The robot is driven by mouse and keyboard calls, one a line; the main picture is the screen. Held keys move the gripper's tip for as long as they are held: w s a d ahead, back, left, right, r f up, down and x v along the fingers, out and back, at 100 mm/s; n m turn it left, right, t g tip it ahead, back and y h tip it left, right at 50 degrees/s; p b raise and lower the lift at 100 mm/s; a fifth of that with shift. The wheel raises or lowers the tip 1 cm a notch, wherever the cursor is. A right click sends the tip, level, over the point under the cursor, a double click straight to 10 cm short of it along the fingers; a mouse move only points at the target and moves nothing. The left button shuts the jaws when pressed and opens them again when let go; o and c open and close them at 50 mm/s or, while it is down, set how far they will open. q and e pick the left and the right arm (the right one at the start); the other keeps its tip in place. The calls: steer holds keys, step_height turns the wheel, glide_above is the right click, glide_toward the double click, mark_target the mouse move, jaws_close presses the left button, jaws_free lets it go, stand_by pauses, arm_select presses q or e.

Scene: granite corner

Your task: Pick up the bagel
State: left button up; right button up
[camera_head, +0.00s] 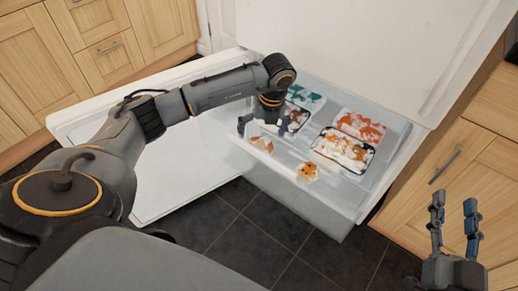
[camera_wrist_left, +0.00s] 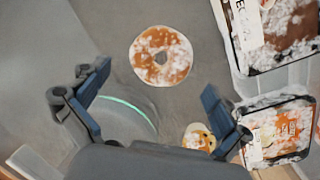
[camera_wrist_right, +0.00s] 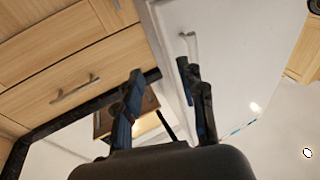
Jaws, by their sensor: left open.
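The bagel (camera_wrist_left: 161,56) is a round ring, orange-brown with white frosty patches, lying flat on the drawer floor. My left gripper (camera_head: 258,126) hangs over the left end of the drawer, pointing down. In the left wrist view its open fingers (camera_wrist_left: 154,100) are apart and empty, with the bagel beyond them. A smaller frosted piece (camera_wrist_left: 198,138) is partly hidden by a finger. My right gripper (camera_head: 455,215) is open and empty, outside the drawer on the right.
The pulled-out freezer drawer (camera_head: 292,192) has raised walls. Several frosted packages lie along its back, including an orange-white one (camera_head: 343,148). An open white door (camera_head: 170,178) extends left. Wooden cabinets (camera_head: 468,165) stand at the right. Dark floor tiles (camera_head: 250,240) lie clear in front.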

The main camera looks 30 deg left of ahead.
mark_target(260, 144)
arm_select(q)
steer(key=shift+f, duration=0.45)
steer(key=f, duration=0.1)
steer(key=f+b, duration=0.2)
steer(key=f, duration=0.1)
steer(key=shift+a, duration=0.25)
steer(key=shift+f, duration=0.2)
steer(key=c, duration=0.5)
arm_select(e)
steer(key=s+r+t+y, duration=0.1)
steer(key=s+r+t, duration=0.2)
steer(key=r+t, duration=0.2)
steer(key=shift+s+r+t+y, duration=0.35)
steer(key=shift+r+t+y, duration=0.05)
steer(key=shift+r, duration=1.3)
